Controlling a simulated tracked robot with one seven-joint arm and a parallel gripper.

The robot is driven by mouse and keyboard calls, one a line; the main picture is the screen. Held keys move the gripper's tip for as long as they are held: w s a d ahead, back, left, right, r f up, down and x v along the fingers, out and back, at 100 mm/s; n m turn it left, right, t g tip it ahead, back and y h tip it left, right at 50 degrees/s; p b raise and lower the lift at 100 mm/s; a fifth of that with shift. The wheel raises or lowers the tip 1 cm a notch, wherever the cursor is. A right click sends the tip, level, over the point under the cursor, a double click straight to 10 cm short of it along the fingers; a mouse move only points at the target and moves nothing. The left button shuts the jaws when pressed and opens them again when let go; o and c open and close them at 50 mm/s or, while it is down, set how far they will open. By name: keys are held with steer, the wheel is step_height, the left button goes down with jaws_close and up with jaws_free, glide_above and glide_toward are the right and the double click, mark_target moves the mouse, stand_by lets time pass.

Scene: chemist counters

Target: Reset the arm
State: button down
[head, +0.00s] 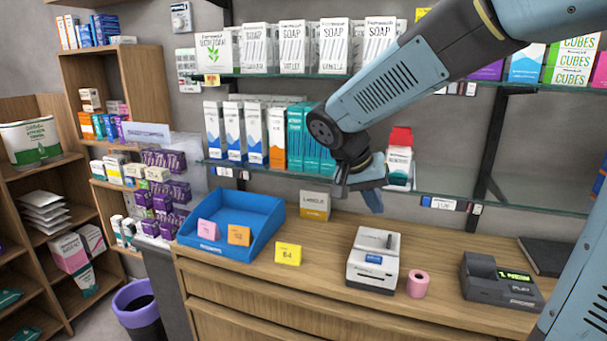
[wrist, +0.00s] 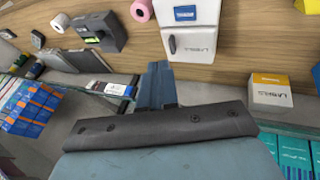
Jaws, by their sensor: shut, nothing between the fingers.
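My gripper (head: 372,193) hangs from my blue-grey arm in front of the lower glass shelf, above the back of the wooden counter. Its fingers are together with nothing between them. In the wrist view my gripper (wrist: 158,80) points toward the counter, and its fingers show as one dark blue-grey block. It touches nothing that I can see. My arm reaches in from the upper right of the head view and hides part of the shelves.
On the counter (head: 320,265) stand a blue tray (head: 265,205), a yellow card (head: 287,253), a label printer (head: 373,260), a pink roll (head: 418,284), a card terminal (head: 500,283) and a small labels box (head: 314,205). Glass shelves (head: 270,172) with boxes lie behind.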

steer(key=s+d+r+n+t+y, duration=0.1)
steer(key=s+d+n+t+y, duration=0.1)
steer(key=s, duration=0.5)
steer(key=s+d+r+n+t+y, duration=0.1)
steer(key=s+d+r+n+y, duration=0.1)
steer(key=s, duration=0.6)
steer(key=shift+d+r+n+t+y, duration=0.35)
steer(key=shift+d+y, duration=0.35)
steer(key=shift+d, duration=0.35)
